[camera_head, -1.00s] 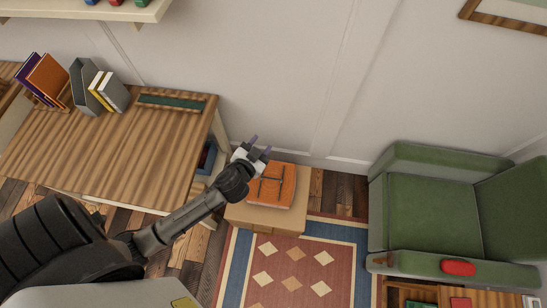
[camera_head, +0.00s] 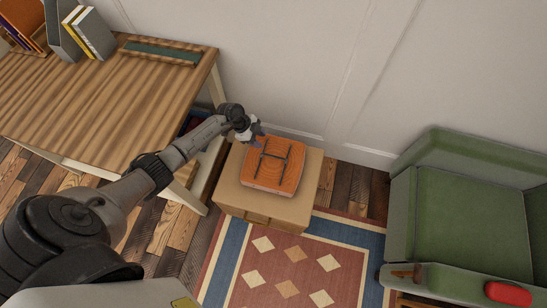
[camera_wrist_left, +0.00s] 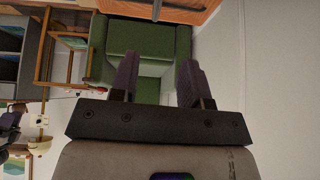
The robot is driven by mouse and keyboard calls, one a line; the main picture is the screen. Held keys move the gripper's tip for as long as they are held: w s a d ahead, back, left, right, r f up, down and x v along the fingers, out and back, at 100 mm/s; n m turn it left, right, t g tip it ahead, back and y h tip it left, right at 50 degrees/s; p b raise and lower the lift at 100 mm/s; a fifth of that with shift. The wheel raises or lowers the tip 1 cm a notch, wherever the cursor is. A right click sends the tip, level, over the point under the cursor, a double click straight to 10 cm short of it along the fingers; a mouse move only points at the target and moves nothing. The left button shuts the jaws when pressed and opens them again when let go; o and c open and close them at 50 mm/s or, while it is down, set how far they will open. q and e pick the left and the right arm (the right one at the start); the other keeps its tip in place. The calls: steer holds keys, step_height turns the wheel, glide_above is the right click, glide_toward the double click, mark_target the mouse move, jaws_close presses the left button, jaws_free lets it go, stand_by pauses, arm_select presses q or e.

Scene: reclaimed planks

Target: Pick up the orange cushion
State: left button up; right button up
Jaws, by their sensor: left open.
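The orange cushion (camera_head: 275,178) lies flat on a small tan box-like stand (camera_head: 232,190) beside the wooden desk. Dark strap-like bars cross its top. My left gripper (camera_head: 257,136) is just past the cushion's far left corner, close to it; whether they touch I cannot tell. In the left wrist view the two purple-padded fingers (camera_wrist_left: 158,82) are apart with nothing between them. An orange edge (camera_wrist_left: 165,10), likely the cushion, crosses the top of that view. My right gripper is not in view.
The wooden desk (camera_head: 100,95) stands left of the stand, with books (camera_head: 92,32) at its back. A green armchair (camera_head: 470,220) is at the right. A patterned rug (camera_head: 290,270) lies in front. The wall is close behind.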

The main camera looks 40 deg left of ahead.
mark_target(274, 156)
arm_select(q)
steer(key=shift+g, duration=0.3)
steer(key=f+b, duration=0.2)
steer(key=d+f+b, duration=0.1)
steer(key=f+b, duration=0.1)
steer(key=b, duration=0.1)
steer(key=w+d+f+b, duration=0.1)
steer(key=f+b, duration=0.1)
steer(key=f, duration=0.1)
steer(key=shift+b+x, duration=0.9)
steer(key=shift+b, duration=0.1)
steer(key=shift+w+d+f+b, duration=0.15)
steer(key=shift+f+b, duration=0.15)
steer(key=shift+b, duration=0.2)
steer(key=b+x, duration=0.4)
steer(key=b, duration=0.1)
steer(key=shift+d+f+b, duration=0.15)
steer(key=shift+b, duration=0.25)
steer(key=shift+f+p, duration=0.2)
steer(key=shift+p, duration=0.2)
